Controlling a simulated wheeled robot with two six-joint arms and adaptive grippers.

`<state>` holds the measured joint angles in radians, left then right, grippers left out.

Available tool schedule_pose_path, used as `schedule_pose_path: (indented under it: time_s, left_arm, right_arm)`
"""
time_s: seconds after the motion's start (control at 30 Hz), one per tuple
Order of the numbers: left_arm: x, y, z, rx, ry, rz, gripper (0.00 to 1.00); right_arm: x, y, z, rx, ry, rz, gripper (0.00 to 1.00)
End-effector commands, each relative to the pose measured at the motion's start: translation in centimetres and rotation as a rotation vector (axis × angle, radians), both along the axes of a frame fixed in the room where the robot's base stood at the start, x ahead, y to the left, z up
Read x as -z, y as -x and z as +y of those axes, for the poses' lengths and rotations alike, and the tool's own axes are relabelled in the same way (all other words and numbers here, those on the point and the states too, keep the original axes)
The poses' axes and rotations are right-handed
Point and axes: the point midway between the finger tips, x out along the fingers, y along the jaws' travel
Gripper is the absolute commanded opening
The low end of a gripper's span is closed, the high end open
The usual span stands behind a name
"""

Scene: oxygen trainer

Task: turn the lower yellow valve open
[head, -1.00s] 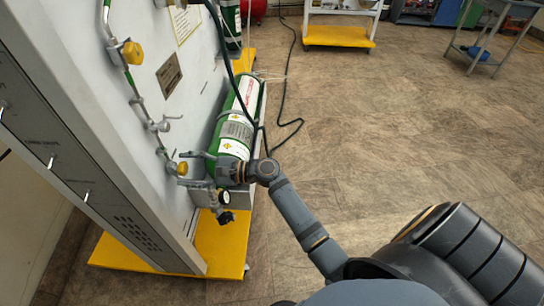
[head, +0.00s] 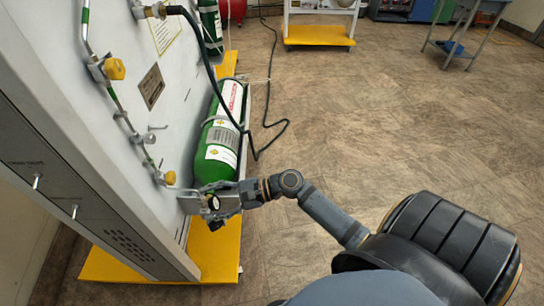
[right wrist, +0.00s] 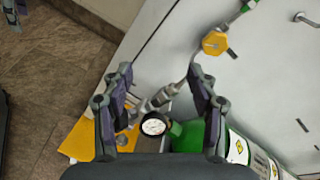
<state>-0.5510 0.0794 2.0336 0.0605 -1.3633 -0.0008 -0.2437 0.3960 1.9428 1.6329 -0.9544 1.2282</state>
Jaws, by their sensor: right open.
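The lower yellow valve (head: 170,178) is a small yellow knob on the pipe running down the white panel (head: 140,70). It also shows in the right wrist view (right wrist: 215,43), above and right of the fingertips. My right gripper (head: 190,201) is in front of the panel's lower part, just below and right of this knob in the head view. In the right wrist view its two fingers (right wrist: 160,75) are spread, with a metal fitting on the pipe showing between them. The knob is not between the fingers.
An upper yellow valve (head: 115,69) sits higher on the pipe. A round gauge (right wrist: 154,124) is close below the fingers.

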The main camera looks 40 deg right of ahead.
Motion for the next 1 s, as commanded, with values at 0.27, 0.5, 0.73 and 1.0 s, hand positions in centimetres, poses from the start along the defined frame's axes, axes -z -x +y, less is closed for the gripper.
schedule_pose_path:
  time_s: [0.27, 0.5, 0.73, 1.0]
  left_arm:
    - [0.0, 0.0, 0.0, 0.000, 0.000, 0.000, 0.59]
    - [0.1, 0.0, 0.0, 0.000, 0.000, 0.000, 0.59]
    - [0.7, 0.0, 0.0, 0.000, 0.000, 0.000, 0.59]
    - [4.3, 0.0, 0.0, 0.000, 0.000, 0.000, 0.59]
  right_arm:
    - [4.4, 4.5, 1.3, -0.212, 0.471, -0.281, 0.59]
    - [7.8, 7.6, -0.6, -0.437, 0.903, -0.491, 0.59]
    - [9.6, 9.4, -4.7, -0.646, 1.302, -0.626, 0.59]
    - [10.2, 7.1, -9.8, -0.700, 1.766, -0.825, 0.59]
